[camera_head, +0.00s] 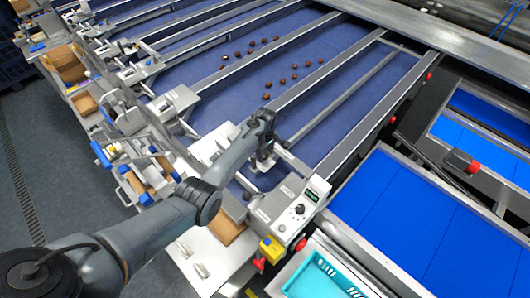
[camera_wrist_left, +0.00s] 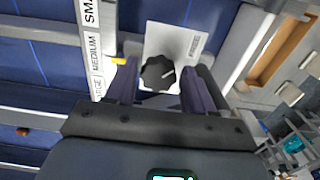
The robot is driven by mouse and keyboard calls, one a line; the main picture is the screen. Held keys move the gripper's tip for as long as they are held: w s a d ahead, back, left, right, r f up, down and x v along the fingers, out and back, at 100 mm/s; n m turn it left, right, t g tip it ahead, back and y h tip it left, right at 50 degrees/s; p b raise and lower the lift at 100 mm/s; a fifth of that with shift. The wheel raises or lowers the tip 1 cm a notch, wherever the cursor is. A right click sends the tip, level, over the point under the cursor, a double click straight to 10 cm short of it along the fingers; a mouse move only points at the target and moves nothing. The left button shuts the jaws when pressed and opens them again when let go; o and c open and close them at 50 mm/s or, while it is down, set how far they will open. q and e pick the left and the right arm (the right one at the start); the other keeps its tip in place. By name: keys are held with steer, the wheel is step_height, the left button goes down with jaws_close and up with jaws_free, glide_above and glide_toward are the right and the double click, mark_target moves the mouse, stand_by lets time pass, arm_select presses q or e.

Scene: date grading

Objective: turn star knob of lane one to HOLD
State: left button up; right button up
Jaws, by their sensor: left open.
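In the left wrist view the black star knob (camera_wrist_left: 157,73) sits on a white plate (camera_wrist_left: 165,40) with a small printed label. My left gripper (camera_wrist_left: 160,88) is open, with one finger on each side of the knob; I cannot tell whether either finger touches it. A white strip (camera_wrist_left: 92,60) reading SMALL, MEDIUM and LARGE runs beside the plate. A small yellow piece (camera_wrist_left: 119,61) shows by the left finger. In the head view my left gripper (camera_head: 264,160) is down at the lane's near end, and the knob cannot be made out there. My right gripper is out of view.
A control box (camera_head: 290,208) with a dial and display stands just right of my gripper. Blue lanes with metal rails (camera_head: 305,85) stretch behind, with several brown dates (camera_head: 268,85) on one. Blue conveyor panels (camera_head: 400,215) lie to the right.

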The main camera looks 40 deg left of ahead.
arm_select(q)
steer(key=shift+c, duration=0.4)
steer(key=c, duration=0.7)
